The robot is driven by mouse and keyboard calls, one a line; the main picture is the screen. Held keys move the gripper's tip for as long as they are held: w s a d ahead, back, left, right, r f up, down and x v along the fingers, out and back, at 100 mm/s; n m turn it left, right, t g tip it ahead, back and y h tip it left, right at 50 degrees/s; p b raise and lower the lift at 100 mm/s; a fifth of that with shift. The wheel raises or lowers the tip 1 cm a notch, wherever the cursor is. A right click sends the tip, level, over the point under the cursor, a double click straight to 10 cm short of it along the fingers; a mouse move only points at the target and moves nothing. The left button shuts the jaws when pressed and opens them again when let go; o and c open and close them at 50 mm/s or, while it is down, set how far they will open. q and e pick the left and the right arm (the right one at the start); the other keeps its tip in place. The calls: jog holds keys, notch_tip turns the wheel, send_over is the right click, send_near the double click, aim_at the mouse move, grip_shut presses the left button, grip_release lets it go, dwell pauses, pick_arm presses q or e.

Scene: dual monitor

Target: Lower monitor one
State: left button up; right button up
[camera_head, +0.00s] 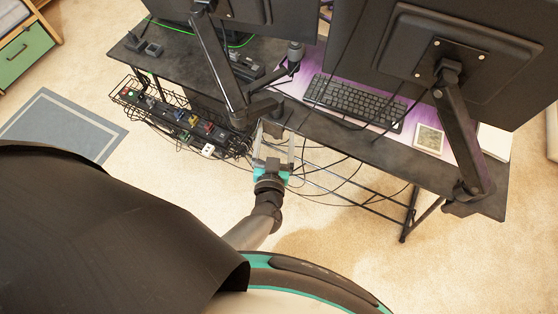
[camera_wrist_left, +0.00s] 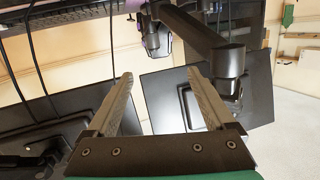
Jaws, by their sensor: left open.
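Two black monitors show from behind in the head view: the right monitor (camera_head: 375,60) is large, and the left monitor (camera_head: 290,18) is cut off at the top. Each is on a black jointed arm, the left monitor arm (camera_head: 218,62) and the right monitor arm (camera_head: 460,130). Which one is monitor one I cannot tell. My left gripper (camera_head: 276,133) is open and empty at the desk's near edge, close to the left arm's base and below the monitors. In the left wrist view its fingers (camera_wrist_left: 160,73) are apart, with monitor backs and an arm beyond. My right gripper is not in view.
The black desk (camera_head: 330,132) carries a keyboard (camera_head: 352,101) and a small framed square (camera_head: 429,139). A wire cable tray (camera_head: 180,118) with plugs hangs at the near edge. Loose cables (camera_head: 340,188) dangle near my gripper. The carpet (camera_head: 330,240) in front is open.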

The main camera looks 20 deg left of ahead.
pick_arm(q)
notch_tip(320, 180, down, 6)
jog(key=s+d+m+g+h+b, duration=0.1)
jog(key=s+h, duration=0.1)
jog(key=shift+d+f+m+h+b, duration=0.25)
jog(key=shift+d+m+h+b, duration=0.05)
jog(key=shift+d+m, duration=0.1)
